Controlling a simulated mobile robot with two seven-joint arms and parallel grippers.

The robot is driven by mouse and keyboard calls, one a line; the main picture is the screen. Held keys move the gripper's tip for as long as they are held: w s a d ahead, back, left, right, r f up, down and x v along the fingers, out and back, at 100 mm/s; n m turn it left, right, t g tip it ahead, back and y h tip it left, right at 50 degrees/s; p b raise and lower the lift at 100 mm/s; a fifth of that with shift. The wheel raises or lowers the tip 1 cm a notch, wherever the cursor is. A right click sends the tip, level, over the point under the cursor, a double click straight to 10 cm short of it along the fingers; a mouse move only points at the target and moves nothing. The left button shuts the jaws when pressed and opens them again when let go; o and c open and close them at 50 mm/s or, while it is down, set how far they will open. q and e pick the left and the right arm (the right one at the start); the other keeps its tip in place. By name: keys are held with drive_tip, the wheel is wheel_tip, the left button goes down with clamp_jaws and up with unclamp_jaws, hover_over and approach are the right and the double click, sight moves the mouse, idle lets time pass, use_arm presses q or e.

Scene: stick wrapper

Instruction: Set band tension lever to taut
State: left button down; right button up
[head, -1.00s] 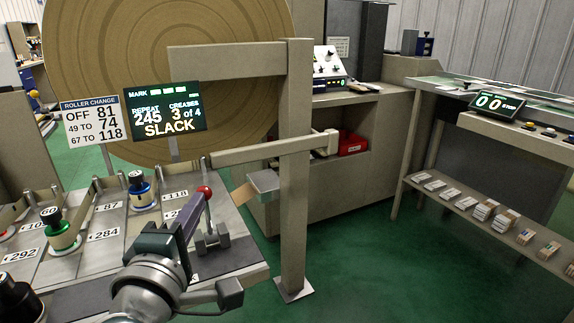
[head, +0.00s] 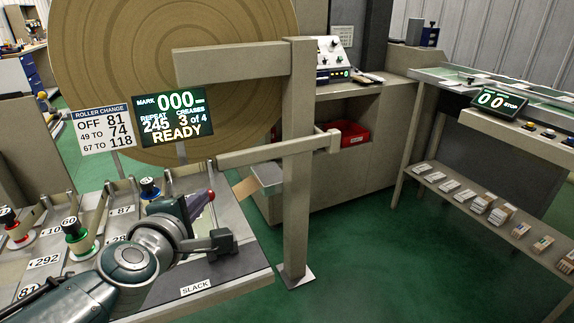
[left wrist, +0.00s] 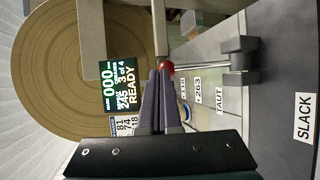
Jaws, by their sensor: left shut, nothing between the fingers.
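The band tension lever has a red ball knob (left wrist: 166,68) on a metal rod (left wrist: 202,66) rising from a grey bracket (left wrist: 240,62), seen sideways in the left wrist view. A TAUT label (left wrist: 219,98) and a SLACK label (left wrist: 304,117) lie on either side of the bracket. In the head view my left arm hides most of the lever; only a bit of red shows at the fingertips. My left gripper (head: 205,203) is shut and empty, its fingertips (left wrist: 160,73) at the knob; contact cannot be told. The display (head: 172,116) reads READY. My right gripper is not in view.
A beige post (head: 297,160) with crossbars stands just right of the lever panel. A large cardboard roll (head: 160,60) is behind. Knobbed rollers, red (head: 10,222) and green (head: 76,236), stand at left. Green floor is clear at right.

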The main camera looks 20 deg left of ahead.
use_arm(q)
drive_tip(key=shift+w+a+f, duration=0.25)
drive_tip(key=shift+w+a, duration=0.15)
drive_tip(key=shift+a, duration=0.2)
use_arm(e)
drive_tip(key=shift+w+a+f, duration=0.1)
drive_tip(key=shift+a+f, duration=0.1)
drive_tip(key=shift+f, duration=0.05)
use_arm(q)
drive_tip(key=shift+a+f, duration=0.1)
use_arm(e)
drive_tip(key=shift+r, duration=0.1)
